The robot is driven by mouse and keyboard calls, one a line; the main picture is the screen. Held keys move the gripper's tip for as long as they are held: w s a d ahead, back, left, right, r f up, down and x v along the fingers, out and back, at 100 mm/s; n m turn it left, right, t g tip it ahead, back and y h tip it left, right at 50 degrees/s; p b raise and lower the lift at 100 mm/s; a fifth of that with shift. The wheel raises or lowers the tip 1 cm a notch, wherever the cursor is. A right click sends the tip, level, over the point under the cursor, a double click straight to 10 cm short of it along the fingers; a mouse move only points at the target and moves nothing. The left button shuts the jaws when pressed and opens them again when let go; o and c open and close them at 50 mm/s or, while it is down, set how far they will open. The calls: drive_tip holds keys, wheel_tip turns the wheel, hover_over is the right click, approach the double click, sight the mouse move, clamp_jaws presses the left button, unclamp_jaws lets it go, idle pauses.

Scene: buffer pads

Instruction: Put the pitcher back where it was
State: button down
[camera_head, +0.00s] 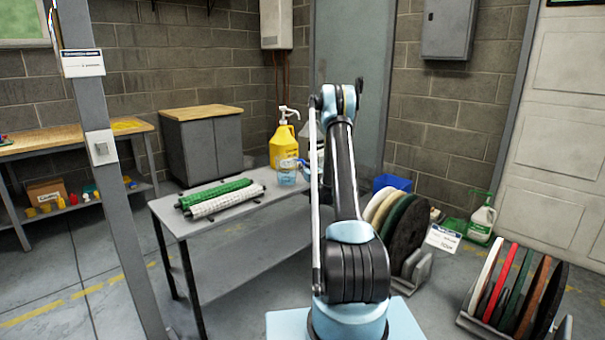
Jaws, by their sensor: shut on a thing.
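The pitcher (287,172) is a small clear vessel with a bluish tint. It is at the right end of the grey worktable (225,218), in front of a yellow pump jug (284,143). My gripper (305,166) is at the pitcher's right side and mostly hidden behind my raised arm. Only a small blue and dark part shows there, and the gripper is shut on the pitcher. The pitcher looks upright. I cannot tell whether its base touches the table.
A green roll (214,192) and a white roll (226,202) lie on the table's left part. Racks of round pads (515,293) stand on the floor to the right. A grey post (112,180) rises at left. Bare tabletop lies around the rolls.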

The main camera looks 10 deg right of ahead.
drive_tip(key=shift+f, duration=0.65)
drive_tip(key=c, duration=1.7)
unclamp_jaws()
